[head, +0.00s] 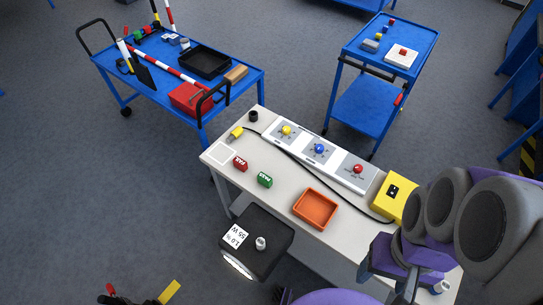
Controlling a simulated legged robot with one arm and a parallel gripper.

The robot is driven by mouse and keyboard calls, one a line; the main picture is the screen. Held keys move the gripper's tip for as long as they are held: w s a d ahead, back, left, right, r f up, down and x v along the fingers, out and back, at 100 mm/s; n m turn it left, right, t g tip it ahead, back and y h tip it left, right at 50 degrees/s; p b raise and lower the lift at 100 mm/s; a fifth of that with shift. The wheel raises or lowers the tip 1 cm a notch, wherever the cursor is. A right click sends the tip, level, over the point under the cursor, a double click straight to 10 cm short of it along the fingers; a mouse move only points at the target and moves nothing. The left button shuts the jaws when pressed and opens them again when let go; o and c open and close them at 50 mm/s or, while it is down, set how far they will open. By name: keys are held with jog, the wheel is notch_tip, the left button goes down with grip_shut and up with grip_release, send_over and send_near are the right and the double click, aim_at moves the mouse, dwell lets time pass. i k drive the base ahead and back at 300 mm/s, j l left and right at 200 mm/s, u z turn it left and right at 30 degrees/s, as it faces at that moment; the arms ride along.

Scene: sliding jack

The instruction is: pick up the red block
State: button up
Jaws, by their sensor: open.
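The red block (240,163) lies on the pale worktable toward its left end, with white lettering on its face. A similar green block (265,180) lies just to its right, apart from it. My gripper (403,278) seems to be the purple and grey end of my arm at the lower right, partly hidden by large grey joints. It is open, appears empty and is well away from the red block. Whether it is above the table or beside it is hard to tell.
An orange tray (316,208) and a yellow box (396,197) are on the worktable. A white button panel (319,152) runs along its back, with a black cable in front. A black box (255,240) shows by the front edge. Blue carts stand behind.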

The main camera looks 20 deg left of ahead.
aim_at(239, 164)
jog(key=u, duration=1.35)
